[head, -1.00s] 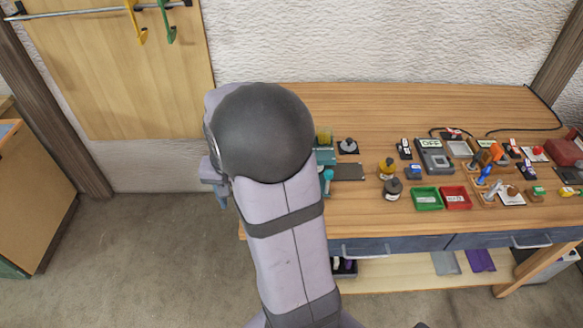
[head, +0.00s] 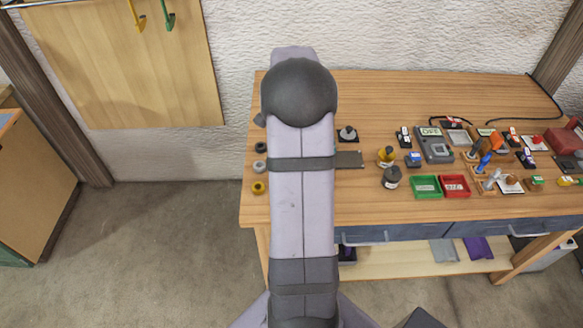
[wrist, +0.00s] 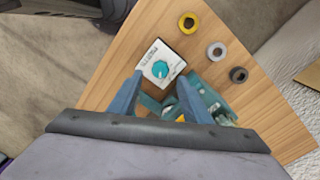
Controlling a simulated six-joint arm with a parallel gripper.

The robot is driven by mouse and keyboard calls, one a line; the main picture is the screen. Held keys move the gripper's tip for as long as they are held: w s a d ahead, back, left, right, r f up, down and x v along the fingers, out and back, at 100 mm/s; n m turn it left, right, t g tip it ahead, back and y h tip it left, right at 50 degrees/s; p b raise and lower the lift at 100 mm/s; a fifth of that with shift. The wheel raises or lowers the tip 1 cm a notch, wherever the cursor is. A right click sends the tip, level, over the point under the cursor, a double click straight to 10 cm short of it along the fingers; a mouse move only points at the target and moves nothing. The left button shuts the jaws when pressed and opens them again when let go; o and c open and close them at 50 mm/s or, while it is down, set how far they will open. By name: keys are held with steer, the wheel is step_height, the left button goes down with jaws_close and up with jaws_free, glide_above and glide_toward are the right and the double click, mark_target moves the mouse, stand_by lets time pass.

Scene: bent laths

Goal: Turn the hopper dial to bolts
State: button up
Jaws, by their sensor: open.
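The dial is a round teal knob (wrist: 160,69) on a white plate (wrist: 150,56) with small dark lettering, too small to read. It lies on the wooden table in the wrist view. My gripper (wrist: 160,80) is open and empty, with its two blue fingers pointing toward the dial, one tip to either side of the plate's near part. I cannot tell how high the tips are above it. A teal bracket-like fixture (wrist: 210,100) stands beside and partly behind the right finger. In the head view my arm hides the dial and gripper.
Yellow (wrist: 188,22), light grey (wrist: 215,50) and dark grey (wrist: 238,74) rings lie near the table edge. In the head view, a green tray (head: 426,187), a red tray (head: 455,186), bottles and several small devices fill the table's right side. The back middle is clear.

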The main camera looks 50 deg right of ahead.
steer(key=shift+s+f+p, duration=0.1)
steer(key=shift+f+p, duration=0.45)
steer(key=shift+f, duration=1.9)
steer(key=c, duration=1)
steer(key=shift+c, duration=0.2)
